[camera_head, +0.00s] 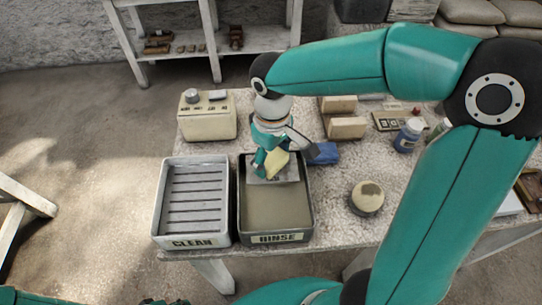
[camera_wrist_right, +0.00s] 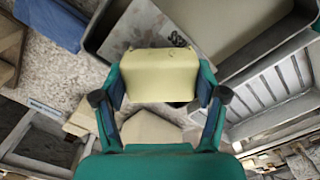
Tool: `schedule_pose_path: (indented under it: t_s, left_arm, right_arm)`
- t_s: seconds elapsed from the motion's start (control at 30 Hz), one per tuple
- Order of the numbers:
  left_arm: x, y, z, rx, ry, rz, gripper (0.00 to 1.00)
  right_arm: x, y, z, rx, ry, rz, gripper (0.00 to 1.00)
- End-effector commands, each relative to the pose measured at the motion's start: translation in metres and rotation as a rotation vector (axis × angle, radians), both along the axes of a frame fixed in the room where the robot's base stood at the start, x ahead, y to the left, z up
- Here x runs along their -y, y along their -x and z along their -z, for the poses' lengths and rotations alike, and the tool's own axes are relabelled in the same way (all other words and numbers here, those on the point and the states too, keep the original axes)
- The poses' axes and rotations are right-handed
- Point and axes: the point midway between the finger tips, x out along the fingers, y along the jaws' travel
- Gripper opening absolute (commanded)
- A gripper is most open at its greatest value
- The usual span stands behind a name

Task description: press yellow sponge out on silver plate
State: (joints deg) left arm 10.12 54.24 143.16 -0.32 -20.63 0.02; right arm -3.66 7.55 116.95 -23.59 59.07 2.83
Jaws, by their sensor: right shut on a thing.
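The yellow sponge (camera_head: 277,163) is held in my right gripper (camera_head: 271,160), over the far end of the RINSE tray (camera_head: 243,215). In the right wrist view the sponge (camera_wrist_right: 160,77) sits squeezed between the two fingers of my right gripper (camera_wrist_right: 160,95). A silver-grey plate (camera_head: 289,173) lies at the far end of the RINSE tray, just under the sponge and partly hidden by the gripper. I cannot tell whether the sponge touches it. Some dark lettering shows beyond the sponge in the wrist view.
The slatted CLEAN tray (camera_head: 195,200) stands left of the RINSE tray. A blue cloth or block (camera_head: 325,154), beige blocks (camera_head: 346,127), a beige box (camera_head: 208,120) and a blue jar (camera_head: 408,135) stand around. My right arm crosses the right side.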

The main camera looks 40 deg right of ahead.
Motion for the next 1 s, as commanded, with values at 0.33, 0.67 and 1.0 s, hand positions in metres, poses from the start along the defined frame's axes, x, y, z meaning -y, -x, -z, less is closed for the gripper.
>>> schedule_pose_path:
  t_s: [0.33, 0.67, 1.0]
  left_arm:
    - [0.0, 0.0, 0.0002, 0.0, 0.0, 0.0, 0.4]
    - [0.0, 0.0, 0.0032, 0.0, 0.0, 0.0, 0.4]
    - [0.0, 0.0, 0.0066, 0.0, 0.0, 0.0, 0.4]
  right_arm:
    - [0.0001, 0.0002, 0.0001, 0.0, 0.0, 0.0, 0.44]
    - [0.0, 0.0001, 0.0037, 0.0, 0.0, 0.0, 0.44]
    - [-0.0001, 0.0, 0.0079, 0.0, 0.0, 0.0, 0.44]
